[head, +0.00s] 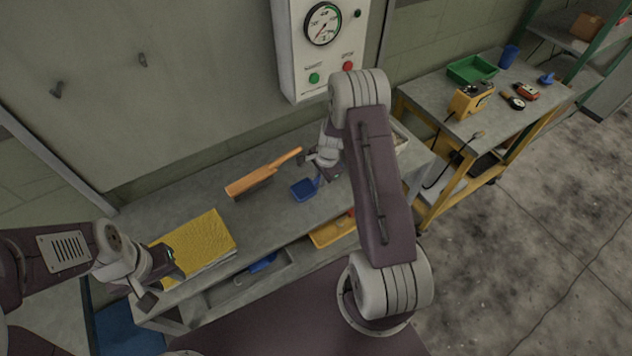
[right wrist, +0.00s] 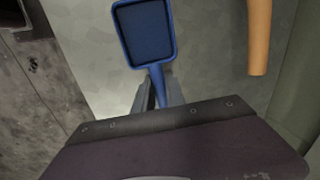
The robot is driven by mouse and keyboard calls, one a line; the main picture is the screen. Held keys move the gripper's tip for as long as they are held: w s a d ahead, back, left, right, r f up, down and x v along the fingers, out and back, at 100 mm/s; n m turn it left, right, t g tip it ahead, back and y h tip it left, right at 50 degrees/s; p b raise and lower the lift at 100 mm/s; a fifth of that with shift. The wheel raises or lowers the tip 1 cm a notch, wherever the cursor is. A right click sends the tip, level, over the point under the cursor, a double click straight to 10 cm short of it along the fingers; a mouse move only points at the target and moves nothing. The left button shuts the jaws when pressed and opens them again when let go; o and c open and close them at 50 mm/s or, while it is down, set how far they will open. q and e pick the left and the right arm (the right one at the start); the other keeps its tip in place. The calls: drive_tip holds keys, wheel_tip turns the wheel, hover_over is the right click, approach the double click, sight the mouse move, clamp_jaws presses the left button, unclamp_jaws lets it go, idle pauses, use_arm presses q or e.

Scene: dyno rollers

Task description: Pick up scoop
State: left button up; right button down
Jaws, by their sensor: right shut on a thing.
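The blue scoop (head: 303,190) is over the grey workbench (head: 215,185) near its middle. Its shallow square pan points toward the left front. My right gripper (head: 322,174) is shut on the scoop's handle; my forearm partly covers the wrist. In the right wrist view the scoop's pan (right wrist: 145,32) extends beyond the fingers (right wrist: 158,95), with its handle between them. I cannot tell whether the scoop touches the bench. My left gripper (head: 166,281) is open and empty at the bench's left front, beside the yellow mat.
An orange brush (head: 262,173) lies left of the scoop; its handle (right wrist: 259,35) shows in the wrist view. A gauge panel (head: 318,50) is on the wall behind. A yellow tray (head: 331,231) sits below the benchtop.

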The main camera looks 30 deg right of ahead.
drive_tip(key=r, duration=0.4)
drive_tip(key=shift+s+d, duration=0.1)
drive_tip(key=shift+d, duration=0.15)
drive_tip(key=s+d+r+b, duration=0.2)
drive_tip(key=s+d+r, duration=0.4)
drive_tip(key=d, duration=0.3)
drive_tip(key=shift+d+r, duration=0.25)
drive_tip(key=shift+r, duration=0.1)
